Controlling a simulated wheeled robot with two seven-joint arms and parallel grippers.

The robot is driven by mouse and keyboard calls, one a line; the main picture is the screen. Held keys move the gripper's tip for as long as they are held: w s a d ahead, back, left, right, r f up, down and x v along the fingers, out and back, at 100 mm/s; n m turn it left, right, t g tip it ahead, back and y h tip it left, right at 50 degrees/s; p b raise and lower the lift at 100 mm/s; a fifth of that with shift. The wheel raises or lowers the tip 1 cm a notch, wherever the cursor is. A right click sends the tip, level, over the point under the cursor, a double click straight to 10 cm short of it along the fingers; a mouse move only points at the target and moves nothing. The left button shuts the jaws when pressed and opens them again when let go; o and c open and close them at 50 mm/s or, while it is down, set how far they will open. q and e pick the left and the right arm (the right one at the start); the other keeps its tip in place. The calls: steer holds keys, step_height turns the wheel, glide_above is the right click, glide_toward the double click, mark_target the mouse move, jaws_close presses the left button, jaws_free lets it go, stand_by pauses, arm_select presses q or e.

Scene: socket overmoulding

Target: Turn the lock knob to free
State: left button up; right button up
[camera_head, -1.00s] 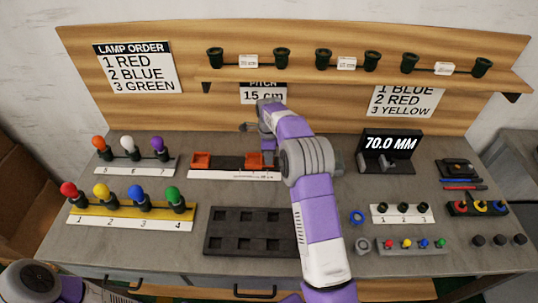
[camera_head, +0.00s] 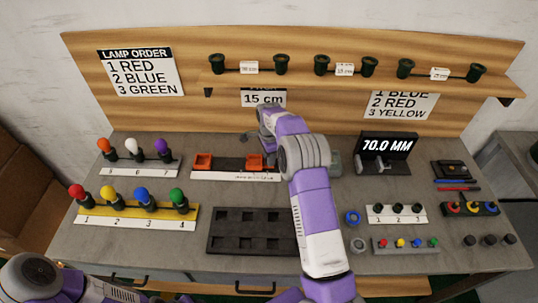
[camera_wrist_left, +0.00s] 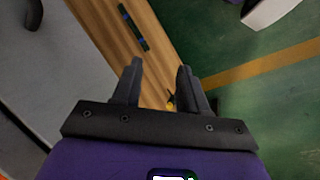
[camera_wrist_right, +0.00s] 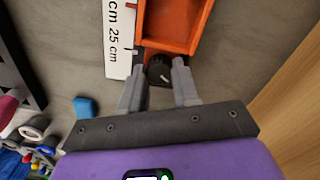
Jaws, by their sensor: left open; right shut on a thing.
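The lock knob (camera_wrist_right: 158,70) is a small dark round knob with a pale mark, beside an orange open-topped block (camera_wrist_right: 172,28) in the right wrist view. My right gripper (camera_wrist_right: 159,83) is shut on the knob, one finger on each side. In the head view the right orange block (camera_head: 255,161) sits on a dark rail behind a white scale (camera_head: 235,176); my right arm hides the knob and fingertips there. My left gripper (camera_wrist_left: 158,82) is open and empty, over the wooden edge and green floor in its wrist view.
A second orange block (camera_head: 202,161) stands at the rail's left end. A black tray with square pockets (camera_head: 225,246) lies in front. Lamp stands (camera_head: 140,213) are on the left; a 70.0 MM display (camera_head: 388,145) and small parts are on the right.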

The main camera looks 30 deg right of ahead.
steer(key=o, duration=1.1)
steer(key=shift+c, duration=0.2)
